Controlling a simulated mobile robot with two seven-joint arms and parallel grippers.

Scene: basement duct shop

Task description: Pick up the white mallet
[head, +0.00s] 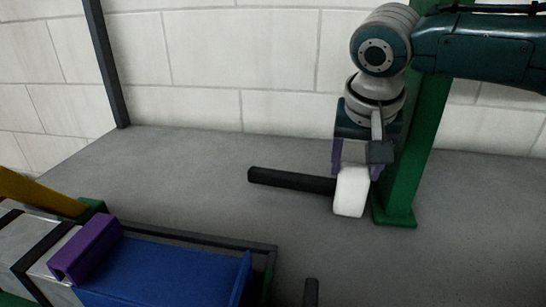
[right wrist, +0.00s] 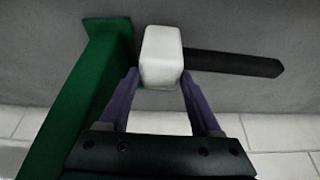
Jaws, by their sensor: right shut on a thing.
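The white mallet has a white block head (head: 350,194) and a black handle (head: 291,180) that points left in the head view. My right gripper (head: 356,172) comes down from above and is shut on the mallet's head. In the right wrist view the white head (right wrist: 162,58) sits between the purple fingers of my right gripper (right wrist: 160,85), and the black handle (right wrist: 235,63) extends to the right. I cannot tell whether the mallet touches the grey surface below. My left gripper is not clearly in view.
A green post (head: 408,165) stands close to the right of the mallet; it also shows in the right wrist view (right wrist: 85,90). A blue panel (head: 165,275) and a purple block (head: 86,249) are at lower left. The grey table (head: 190,170) is clear left of the handle.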

